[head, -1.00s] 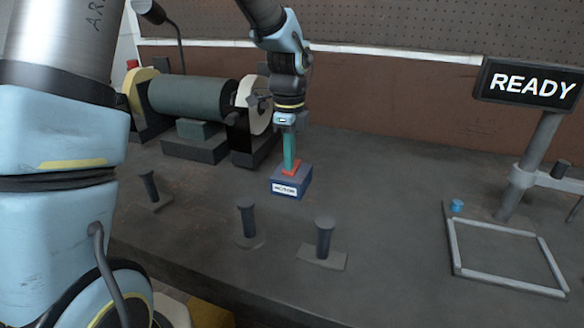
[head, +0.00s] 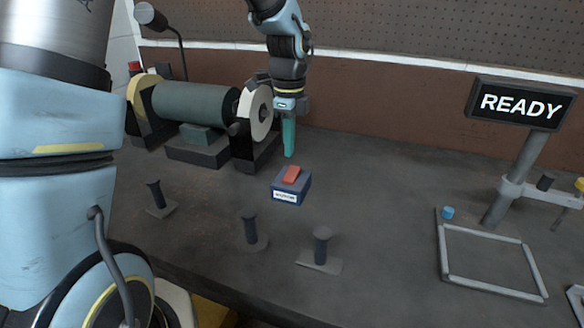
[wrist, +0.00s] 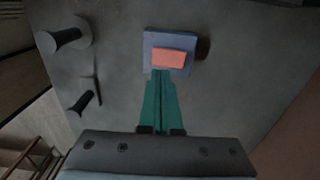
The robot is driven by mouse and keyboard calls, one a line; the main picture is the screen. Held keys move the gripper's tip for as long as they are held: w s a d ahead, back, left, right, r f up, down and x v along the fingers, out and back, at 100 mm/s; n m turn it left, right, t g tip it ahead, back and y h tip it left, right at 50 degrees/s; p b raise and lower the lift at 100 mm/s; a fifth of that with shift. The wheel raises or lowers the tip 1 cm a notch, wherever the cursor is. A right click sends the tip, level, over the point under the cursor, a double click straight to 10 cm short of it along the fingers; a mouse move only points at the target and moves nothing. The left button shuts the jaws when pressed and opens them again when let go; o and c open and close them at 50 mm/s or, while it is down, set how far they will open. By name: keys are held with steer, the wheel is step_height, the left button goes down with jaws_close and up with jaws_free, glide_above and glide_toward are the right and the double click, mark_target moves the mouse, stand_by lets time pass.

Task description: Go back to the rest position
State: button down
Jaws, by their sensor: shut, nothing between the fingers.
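My gripper (head: 289,153) points down above the bench in the head view, with its green fingers together and nothing between them. It is just behind and above a small blue box (head: 291,196) with a red top button (head: 292,174) and a white label whose text is too small to read. The fingers are apart from the button. In the wrist view the shut fingers (wrist: 161,75) reach toward the box (wrist: 182,42) and its red button (wrist: 169,57) from below in the picture.
A bench grinder (head: 195,104) stands behind left of my gripper. Several dark posts, one of them a middle post (head: 250,230), stand in front. A READY sign (head: 521,104) on a pole and a grey frame (head: 490,288) are at the right. The bench between is clear.

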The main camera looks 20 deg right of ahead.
steer(key=shift+r, duration=0.35)
steer(key=s+a+n, duration=0.2)
steer(key=a+n, duration=1)
steer(key=a, duration=0.3)
steer(key=s+a+n+t, duration=0.1)
steer(key=s+a+n, duration=0.1)
steer(key=a+n, duration=1.1)
steer(key=shift+a+f+n+t+b, duration=0.3)
steer(key=shift+a+f+b, duration=0.1)
steer(key=shift+a, duration=0.7)
